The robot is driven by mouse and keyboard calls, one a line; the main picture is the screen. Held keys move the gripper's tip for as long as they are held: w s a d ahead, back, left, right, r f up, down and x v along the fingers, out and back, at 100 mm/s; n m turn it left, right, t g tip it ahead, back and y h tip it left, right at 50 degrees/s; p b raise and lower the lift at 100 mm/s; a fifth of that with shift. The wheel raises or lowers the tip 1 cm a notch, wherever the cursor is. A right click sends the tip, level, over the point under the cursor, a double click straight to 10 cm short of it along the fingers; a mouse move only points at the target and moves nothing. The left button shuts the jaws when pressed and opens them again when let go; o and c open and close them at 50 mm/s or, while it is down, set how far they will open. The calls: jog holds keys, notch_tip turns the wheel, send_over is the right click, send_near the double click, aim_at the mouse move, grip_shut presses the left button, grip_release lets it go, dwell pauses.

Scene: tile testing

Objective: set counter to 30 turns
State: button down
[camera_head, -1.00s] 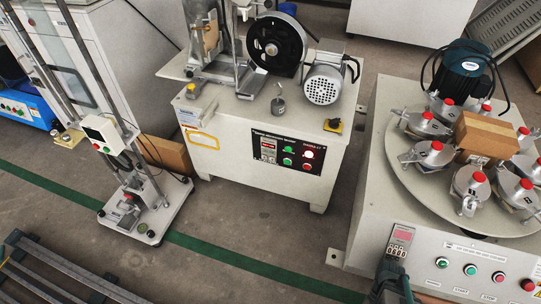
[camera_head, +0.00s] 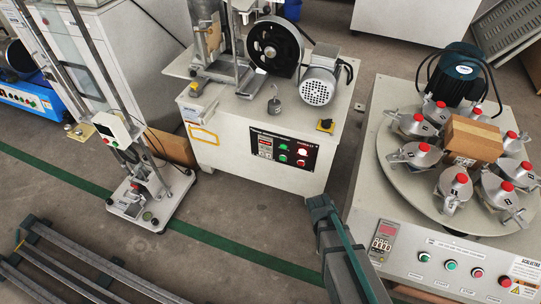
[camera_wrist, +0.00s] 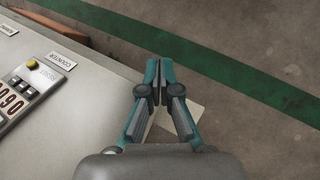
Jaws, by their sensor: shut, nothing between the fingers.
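The counter (camera_head: 384,240) is on the front panel of the round-table machine, at its left end, with a red display above a row of digit wheels. My gripper (camera_wrist: 159,70) is shut and empty, to the right of the panel and apart from the counter. In the head view my gripper (camera_head: 319,206) is left of the panel.
The machine's turntable (camera_head: 408,190) carries several red-knobbed pots and a cardboard box (camera_head: 472,138). Coloured buttons (camera_head: 451,265) line the panel right of the counter. A grinding machine (camera_head: 250,120) stands behind left. Open floor (camera_head: 225,215) with a green stripe lies left of my gripper.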

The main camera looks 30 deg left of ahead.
aim_at(269, 155)
jog(key=w+a+r+n+t+h, duration=0.1)
jog(key=w+a+r+n+t, duration=0.2)
jog(key=a, duration=0.5)
jog(key=w+a+r+n+t, duration=0.25)
jog(key=a+t, duration=0.25)
jog(key=a, duration=0.3)
jog(key=s+a+r+n+t+y, duration=0.1)
jog(key=a+r+t, duration=0.2)
jog(key=a, duration=0.6)
jog(key=s+a+r+n+t+y, duration=0.1)
jog(key=a+r+n+t, duration=0.1)
jog(key=a+r, duration=0.5)
jog(key=shift+a+t+y, duration=0.4)
jog(key=shift+a+t, duration=0.1)
jog(key=shift+a, duration=0.65)
jog(key=shift+w, duration=0.1)
jog(key=w+a, duration=0.1)
jog(key=w, duration=0.7)
jog(key=shift+w+a+b, duration=0.2)
jog(key=shift+a+b, duration=0.1)
jog(key=shift+a, duration=0.1)
jog(key=shift+w, duration=0.2)
jog(key=shift+w+a+p, duration=0.1)
jog(key=shift+w+p, duration=0.15)
jog(key=shift+p, duration=0.1)
